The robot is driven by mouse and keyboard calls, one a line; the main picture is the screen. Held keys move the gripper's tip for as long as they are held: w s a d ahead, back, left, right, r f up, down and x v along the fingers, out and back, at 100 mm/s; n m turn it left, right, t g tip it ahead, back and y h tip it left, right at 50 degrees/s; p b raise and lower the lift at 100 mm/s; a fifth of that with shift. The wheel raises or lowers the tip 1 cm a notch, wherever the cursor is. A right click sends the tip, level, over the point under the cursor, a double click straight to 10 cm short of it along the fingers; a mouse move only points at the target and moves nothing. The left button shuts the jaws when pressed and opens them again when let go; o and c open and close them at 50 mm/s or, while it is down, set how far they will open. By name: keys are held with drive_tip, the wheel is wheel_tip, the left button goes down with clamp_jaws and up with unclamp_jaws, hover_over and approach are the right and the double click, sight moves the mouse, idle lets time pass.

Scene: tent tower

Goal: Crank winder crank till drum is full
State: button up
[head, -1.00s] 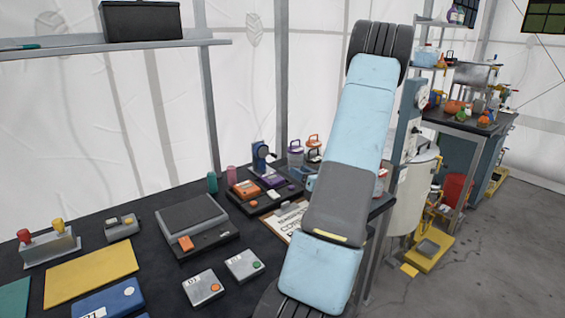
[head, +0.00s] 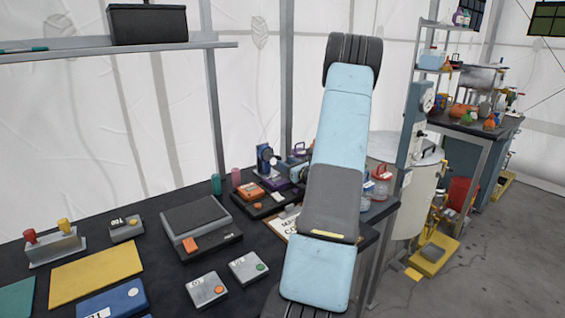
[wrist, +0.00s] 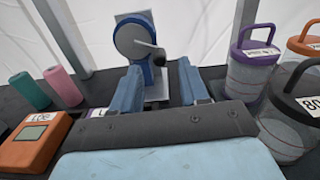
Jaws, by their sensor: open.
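The winder (head: 265,158) is a small blue device on the dark workbench, left of my arm in the head view. In the wrist view the winder (wrist: 131,38) shows its round grey-blue drum face, with a short dark crank (wrist: 158,56) sticking out toward the camera. My gripper (wrist: 160,72) is open, its two blue fingers pointing at the winder. The crank appears between the fingertips in the picture; I cannot tell whether either finger touches it. How full the drum is cannot be made out. My arm hides part of the bench in the head view.
Lidded jars (wrist: 251,60) stand close on the right in the wrist view. Pink (wrist: 63,86) and green (wrist: 29,90) cylinders and an orange meter (wrist: 33,140) are on the left. A clipboard (head: 284,222) and several boxes lie on the bench.

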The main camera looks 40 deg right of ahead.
sight(273, 156)
drive_tip(key=shift+w, duration=1.55)
drive_tip(key=shift+c, duration=0.2)
clamp_jaws()
